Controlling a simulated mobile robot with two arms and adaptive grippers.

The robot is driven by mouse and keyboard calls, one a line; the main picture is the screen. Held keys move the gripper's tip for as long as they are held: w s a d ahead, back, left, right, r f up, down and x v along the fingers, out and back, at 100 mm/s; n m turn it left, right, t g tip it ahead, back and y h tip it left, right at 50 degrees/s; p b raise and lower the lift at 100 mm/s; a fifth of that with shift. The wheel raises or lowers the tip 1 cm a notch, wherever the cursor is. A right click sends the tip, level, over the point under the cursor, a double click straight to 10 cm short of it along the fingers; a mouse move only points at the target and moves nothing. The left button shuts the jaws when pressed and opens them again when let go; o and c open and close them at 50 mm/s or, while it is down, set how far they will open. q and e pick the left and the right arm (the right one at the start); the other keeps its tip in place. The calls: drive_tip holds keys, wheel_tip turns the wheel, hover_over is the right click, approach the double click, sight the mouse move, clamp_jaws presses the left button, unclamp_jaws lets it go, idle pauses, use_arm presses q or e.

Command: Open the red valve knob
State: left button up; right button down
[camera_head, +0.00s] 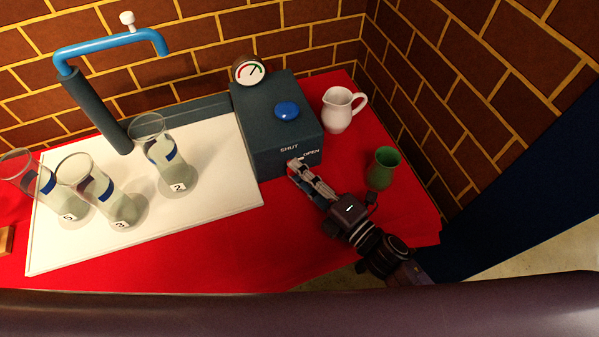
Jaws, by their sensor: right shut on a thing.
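The dark grey valve box (262,130) stands on the red table, with the words SHUT and OPEN on its front. A blue round button or cap (287,110) is on its top and a round gauge (249,71) stands at its back left. My right gripper (297,167) reaches in from the lower right to the box's front, just below the lettering. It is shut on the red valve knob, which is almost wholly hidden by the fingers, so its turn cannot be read. My left gripper is not in view.
Several tall glasses with blue bands and number labels, one the glass marked 2 (150,140), stand on a white board (225,195) left. A blue tap (108,40) rises behind them. A white jug (337,112) and green cup (383,167) stand right of the box.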

drive_tip(key=c, duration=1.7)
unclamp_jaws()
drive_tip(key=v, duration=1.2)
drive_tip(key=shift+s+f, duration=0.1)
